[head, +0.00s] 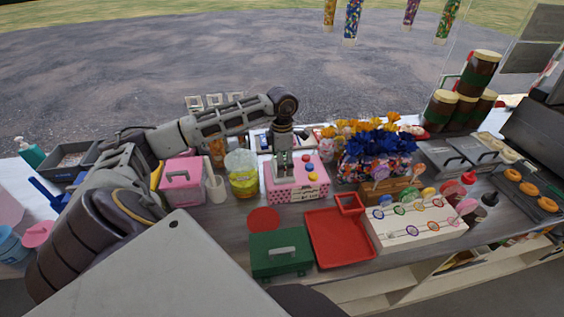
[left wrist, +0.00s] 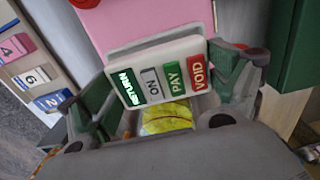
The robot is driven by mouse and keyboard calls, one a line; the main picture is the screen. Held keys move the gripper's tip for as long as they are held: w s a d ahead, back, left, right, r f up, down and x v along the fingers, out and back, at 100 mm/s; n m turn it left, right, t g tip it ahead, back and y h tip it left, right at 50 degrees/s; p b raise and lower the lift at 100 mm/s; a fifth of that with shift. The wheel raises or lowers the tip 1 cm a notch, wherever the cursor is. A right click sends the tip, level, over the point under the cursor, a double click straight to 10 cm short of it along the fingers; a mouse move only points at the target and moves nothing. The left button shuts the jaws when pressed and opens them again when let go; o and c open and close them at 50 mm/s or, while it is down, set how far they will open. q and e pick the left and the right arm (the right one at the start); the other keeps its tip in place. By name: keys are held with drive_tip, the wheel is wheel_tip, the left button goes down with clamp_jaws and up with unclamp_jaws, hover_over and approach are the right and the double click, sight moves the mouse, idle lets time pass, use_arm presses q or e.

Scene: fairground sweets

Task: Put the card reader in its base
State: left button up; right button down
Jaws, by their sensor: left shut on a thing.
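My left gripper (head: 283,170) reaches down at the pink box with coloured dots (head: 297,190) in the head view. The reader lies across between the green-grey fingers, beside a pink surface. A grey rim (left wrist: 155,37) shows just behind the reader; I cannot tell whether it is the base or whether they touch. In the head view the reader is too small to make out. My right gripper is not in view.
A pink lidded box (head: 182,185) and a yellow tub (head: 243,182) stand left of the dotted box. A green case (head: 280,262) and a red tray (head: 340,245) lie in front. Flowers (head: 375,145) and a lollipop stand (head: 415,232) crowd the right side.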

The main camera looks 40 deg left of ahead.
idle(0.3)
use_arm(q)
drive_tip(key=shift+f+b, duration=0.45)
drive_tip(key=shift+f, duration=0.1)
idle(0.3)
drive_tip(key=o, duration=0.8)
drive_tip(key=shift+r, duration=0.1)
drive_tip(key=shift+r+p, duration=0.6)
drive_tip(key=shift+r, duration=0.3)
drive_tip(key=shift+r+p, duration=1.95)
drive_tip(key=shift+r, duration=1.6)
